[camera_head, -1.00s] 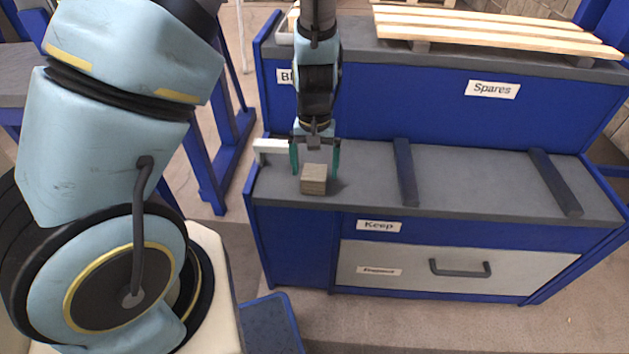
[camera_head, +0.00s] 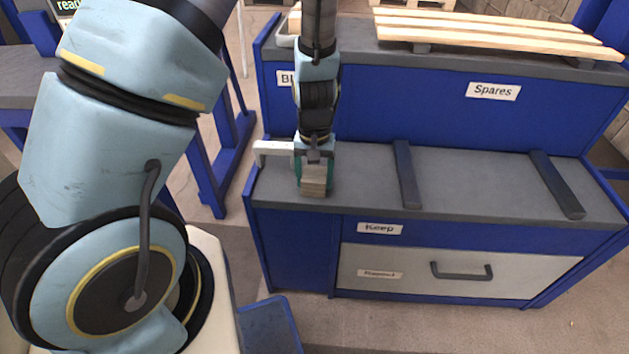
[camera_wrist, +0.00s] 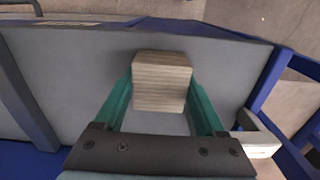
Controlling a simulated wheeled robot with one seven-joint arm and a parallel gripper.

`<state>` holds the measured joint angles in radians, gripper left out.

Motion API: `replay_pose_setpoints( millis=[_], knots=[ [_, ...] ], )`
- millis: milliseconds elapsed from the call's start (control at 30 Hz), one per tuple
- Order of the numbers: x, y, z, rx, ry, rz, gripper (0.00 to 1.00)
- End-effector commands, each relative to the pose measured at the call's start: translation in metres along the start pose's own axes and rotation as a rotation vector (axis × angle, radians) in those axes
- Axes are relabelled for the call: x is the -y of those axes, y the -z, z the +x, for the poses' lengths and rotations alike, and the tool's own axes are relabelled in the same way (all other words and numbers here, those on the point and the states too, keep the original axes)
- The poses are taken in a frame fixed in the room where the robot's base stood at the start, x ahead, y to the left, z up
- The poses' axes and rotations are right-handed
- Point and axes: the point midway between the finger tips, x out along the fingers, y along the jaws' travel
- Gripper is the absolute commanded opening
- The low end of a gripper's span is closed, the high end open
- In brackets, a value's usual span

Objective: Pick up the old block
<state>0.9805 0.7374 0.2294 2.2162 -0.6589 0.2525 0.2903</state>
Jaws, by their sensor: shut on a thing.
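The old block (camera_head: 313,187) is a small brown wooden block with layered grain, at the left part of the grey bench top (camera_head: 365,185). My gripper (camera_head: 314,180) is above it, with its green fingers closed on the block's sides. In the wrist view the block (camera_wrist: 162,82) sits between the two green fingers of my gripper (camera_wrist: 160,100), one on each side. I cannot tell whether the block still touches the bench top.
A pale bracket (camera_head: 272,150) is close to the left of my gripper. Two dark bars (camera_head: 404,174) (camera_head: 556,184) lie across the bench to the right. A drawer with a dark handle (camera_head: 461,269) is below. A slatted wooden pallet (camera_head: 490,35) rests on the upper shelf.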

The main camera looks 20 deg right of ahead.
Motion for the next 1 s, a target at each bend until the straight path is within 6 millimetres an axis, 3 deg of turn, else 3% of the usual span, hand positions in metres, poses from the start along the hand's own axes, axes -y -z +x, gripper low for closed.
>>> replay_pose_setpoints(
  millis=[33,233,533,1000],
  knots=[
    [0.000,0.000,0.000,0.000,0.000,0.000,0.37],
    [0.000,0.000,0.000,0.000,0.000,0.000,0.15],
    [0.000,0.000,-0.007,-0.001,0.000,0.001,0.15],
    [-0.001,0.001,-0.089,-0.003,-0.001,0.001,0.15]
  ],
)
